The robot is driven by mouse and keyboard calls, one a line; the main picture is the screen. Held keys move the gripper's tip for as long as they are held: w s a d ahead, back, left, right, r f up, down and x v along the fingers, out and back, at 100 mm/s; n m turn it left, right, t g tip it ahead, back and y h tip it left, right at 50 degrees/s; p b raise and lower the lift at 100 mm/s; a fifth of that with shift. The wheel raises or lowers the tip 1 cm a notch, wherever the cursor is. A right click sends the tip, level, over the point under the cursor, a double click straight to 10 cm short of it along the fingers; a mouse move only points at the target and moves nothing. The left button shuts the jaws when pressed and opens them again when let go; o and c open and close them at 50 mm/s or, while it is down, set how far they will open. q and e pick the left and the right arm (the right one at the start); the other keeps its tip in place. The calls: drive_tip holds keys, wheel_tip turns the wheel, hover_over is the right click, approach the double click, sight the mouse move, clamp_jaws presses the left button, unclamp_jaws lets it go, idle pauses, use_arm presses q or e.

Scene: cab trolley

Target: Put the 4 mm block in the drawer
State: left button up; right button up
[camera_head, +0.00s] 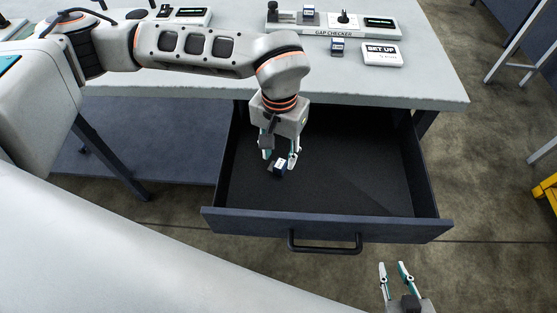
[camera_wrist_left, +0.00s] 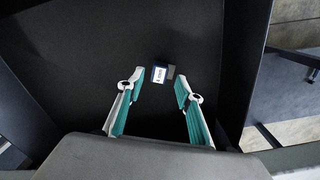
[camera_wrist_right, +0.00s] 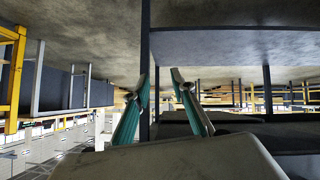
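A small dark block with a white label (camera_head: 280,168) is in the open drawer (camera_head: 327,225), apparently on its dark floor; its lettering is too small to read. My left gripper (camera_head: 279,160) reaches down into the drawer just above the block. In the left wrist view, the block (camera_wrist_left: 160,74) lies just beyond and between the two fingertips, with a gap on each side, so the left gripper is open. My right gripper (camera_head: 392,264) is open and empty in front of the drawer, to the right of its handle.
On the grey table (camera_head: 430,80) stand a gap checker (camera_head: 333,27) with a similar block (camera_head: 309,13) on it, another block (camera_head: 337,46) and a set-up sign (camera_head: 382,54). Most of the drawer floor is bare. A yellow frame (camera_head: 547,190) stands at the far right.

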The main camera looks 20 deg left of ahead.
sight(279, 166)
use_arm(q)
wheel_tip(279, 166, up, 8)
drive_tip(key=shift+p, duration=0.4)
drive_tip(key=shift+s, duration=0.1)
